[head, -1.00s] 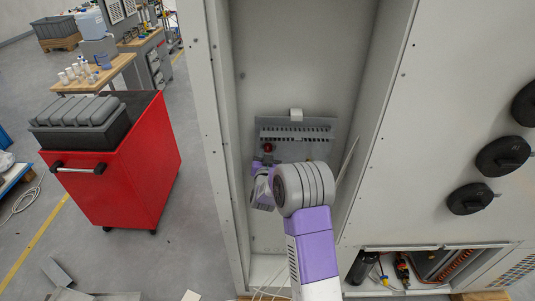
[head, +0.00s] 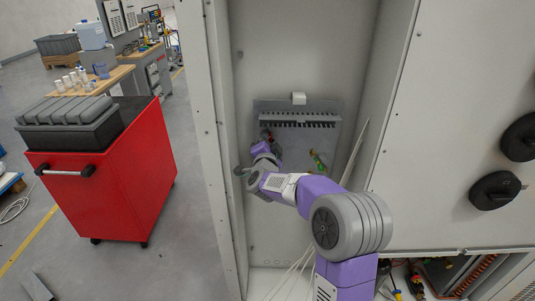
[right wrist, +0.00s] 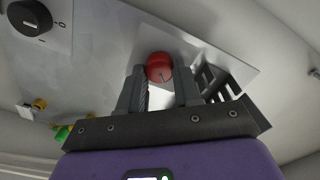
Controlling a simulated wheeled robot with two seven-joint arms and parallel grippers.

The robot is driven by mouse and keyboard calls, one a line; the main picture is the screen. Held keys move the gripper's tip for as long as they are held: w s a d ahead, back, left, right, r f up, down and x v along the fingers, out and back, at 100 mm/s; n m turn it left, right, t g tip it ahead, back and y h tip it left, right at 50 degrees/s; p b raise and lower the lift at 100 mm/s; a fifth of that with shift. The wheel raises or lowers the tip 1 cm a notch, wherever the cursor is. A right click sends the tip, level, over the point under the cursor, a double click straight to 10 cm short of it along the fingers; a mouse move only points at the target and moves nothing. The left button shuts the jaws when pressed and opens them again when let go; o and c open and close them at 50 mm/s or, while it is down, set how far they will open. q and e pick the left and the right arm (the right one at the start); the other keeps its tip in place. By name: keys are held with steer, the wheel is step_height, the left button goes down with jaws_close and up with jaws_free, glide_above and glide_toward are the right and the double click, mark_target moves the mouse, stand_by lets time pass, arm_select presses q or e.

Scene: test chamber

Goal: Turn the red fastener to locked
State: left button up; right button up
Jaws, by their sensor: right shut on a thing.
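The red fastener (right wrist: 159,67) is a round red knob on a grey metal plate (right wrist: 110,50), seen between the fingertips in the right wrist view. My right gripper (right wrist: 160,85) is shut on it, one finger on each side. In the head view the right gripper (head: 268,140) reaches the left part of the plate (head: 332,118) inside the tall cabinet. There my gripper and wrist mostly hide the fastener. How far it is turned cannot be read clearly. My left gripper is not in view.
A black rotary knob (right wrist: 30,18) and yellow-green parts (right wrist: 62,132) are on the plate near the gripper. A slotted grey strip (head: 298,121) runs across it. Cabinet side walls flank my arm. A red cart (head: 105,180) stands outside at left.

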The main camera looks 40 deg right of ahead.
steer(key=shift+f+m+b, duration=0.1)
steer(key=shift+m+b, duration=4.1)
steer(key=shift+b, duration=0.2)
steer(key=o, duration=1)
steer(key=shift+o, duration=0.2)
steer(key=shift+s, duration=0.1)
steer(key=v, duration=0.7)
steer(key=shift+s, duration=0.2)
steer(key=shift+a, duration=0.1)
